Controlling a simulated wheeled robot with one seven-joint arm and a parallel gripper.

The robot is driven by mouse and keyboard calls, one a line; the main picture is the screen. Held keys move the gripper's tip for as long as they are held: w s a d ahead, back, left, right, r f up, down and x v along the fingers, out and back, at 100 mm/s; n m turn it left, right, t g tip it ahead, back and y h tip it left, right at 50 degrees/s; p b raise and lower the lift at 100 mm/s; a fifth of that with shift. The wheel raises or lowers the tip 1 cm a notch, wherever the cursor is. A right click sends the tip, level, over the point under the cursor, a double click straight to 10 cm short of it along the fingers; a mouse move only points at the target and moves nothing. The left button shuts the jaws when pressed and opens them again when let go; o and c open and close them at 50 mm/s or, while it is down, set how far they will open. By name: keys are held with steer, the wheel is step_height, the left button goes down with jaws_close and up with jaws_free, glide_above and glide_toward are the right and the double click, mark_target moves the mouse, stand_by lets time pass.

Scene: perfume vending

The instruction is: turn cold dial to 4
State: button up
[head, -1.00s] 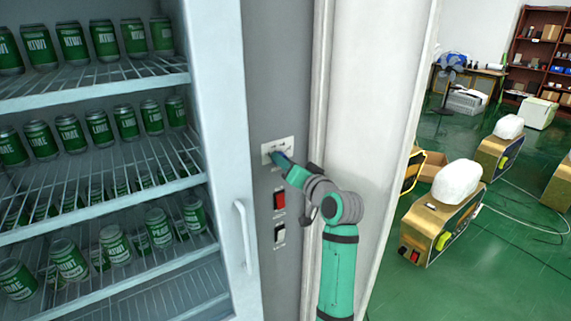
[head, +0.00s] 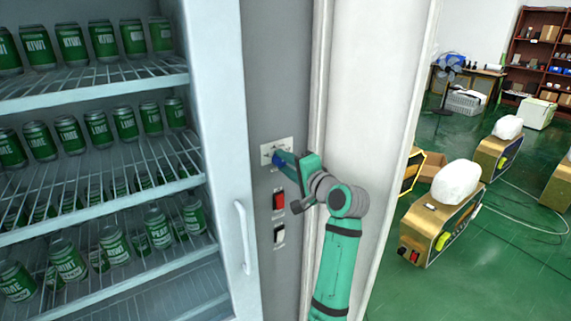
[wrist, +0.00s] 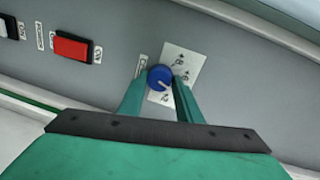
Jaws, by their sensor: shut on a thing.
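The cold dial is a round blue knob (wrist: 160,77) with a pale pointer mark, set on a white marked plate (wrist: 184,62) on the grey panel. In the wrist view the pointer mark lies toward the lower right of the knob; the plate's figures are too small to read surely. My gripper (wrist: 158,85) is shut on the knob, a green finger on each side. In the head view the plate (head: 271,150) shows behind my gripper (head: 281,158), which hides most of the knob.
A red switch (head: 279,200) and a dark-and-white switch (head: 279,235) sit below the dial on the grey panel. A fridge with a white door handle (head: 242,236) and shelves of green cans stands at left.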

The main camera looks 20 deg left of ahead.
stand_by(0.4)
steer(key=o, duration=1)
steer(key=shift+o, duration=0.2)
steer(key=v, duration=1)
steer(key=shift+s+d, duration=0.25)
steer(key=shift+d, duration=0.05)
steer(key=shift+f, duration=0.1)
